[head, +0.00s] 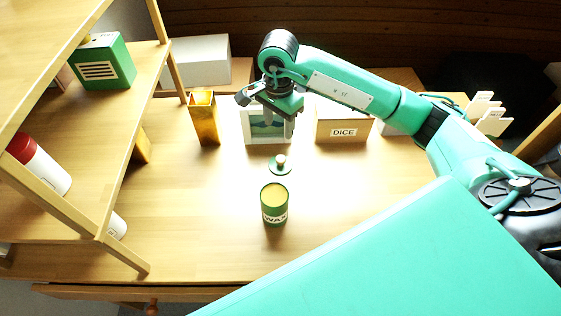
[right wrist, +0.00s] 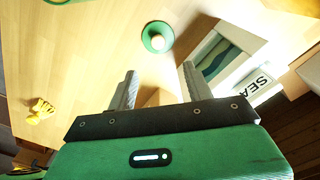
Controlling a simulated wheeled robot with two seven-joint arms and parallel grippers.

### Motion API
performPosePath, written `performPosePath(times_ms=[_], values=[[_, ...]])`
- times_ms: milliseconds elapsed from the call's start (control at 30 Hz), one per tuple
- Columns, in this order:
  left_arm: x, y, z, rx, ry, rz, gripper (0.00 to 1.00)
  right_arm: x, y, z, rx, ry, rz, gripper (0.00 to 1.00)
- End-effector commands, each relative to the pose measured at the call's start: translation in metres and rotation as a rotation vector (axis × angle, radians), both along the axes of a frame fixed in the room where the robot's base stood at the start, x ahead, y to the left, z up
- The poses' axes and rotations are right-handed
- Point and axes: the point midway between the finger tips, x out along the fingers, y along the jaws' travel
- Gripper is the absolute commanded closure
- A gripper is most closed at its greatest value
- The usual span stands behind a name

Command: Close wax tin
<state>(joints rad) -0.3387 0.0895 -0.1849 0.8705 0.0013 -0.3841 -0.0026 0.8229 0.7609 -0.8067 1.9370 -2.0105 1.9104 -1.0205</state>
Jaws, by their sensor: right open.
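The green wax tin (head: 274,204) with a white WAX label stands upright on the table, its tan top uncovered. The green lid (head: 280,166) with a pale round knob lies on the table just behind the tin, apart from it. The lid also shows in the right wrist view (right wrist: 157,37), beyond my fingertips. The tin's green edge (right wrist: 62,1) is cut off at the top of that view. My right gripper (head: 279,133) is open and empty, pointing down above the table behind the lid. My left gripper is not in view.
A framed picture (head: 262,134), an amber vase (head: 204,118) and a DICE box (head: 343,127) stand at the back. A wooden shelf with a green box (head: 103,62) and a red-capped bottle (head: 38,165) fills the left. Table around the tin is clear.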

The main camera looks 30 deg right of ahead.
Motion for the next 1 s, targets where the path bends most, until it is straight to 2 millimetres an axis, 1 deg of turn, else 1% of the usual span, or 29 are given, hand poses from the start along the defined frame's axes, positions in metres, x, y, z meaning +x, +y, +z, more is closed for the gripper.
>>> performPosePath(times_ms=[200,300,400,533,867,1000], values=[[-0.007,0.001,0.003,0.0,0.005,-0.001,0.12,-0.002,0.0,-0.042,0.001,0.008,-0.001,0.48],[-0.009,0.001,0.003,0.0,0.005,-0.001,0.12,-0.001,0.0,-0.06,0.002,0.007,-0.001,0.48],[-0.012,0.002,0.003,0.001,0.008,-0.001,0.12,-0.001,0.0,-0.071,0.001,0.005,-0.001,0.48],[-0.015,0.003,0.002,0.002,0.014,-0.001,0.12,-0.001,0.0,-0.078,0.001,0.001,-0.001,0.48],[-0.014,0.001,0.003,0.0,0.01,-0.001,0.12,-0.001,0.0,-0.08,0.0,0.003,0.0,0.48],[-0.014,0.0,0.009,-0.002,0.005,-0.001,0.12,-0.003,-0.002,-0.093,0.001,0.006,-0.001,0.48]])
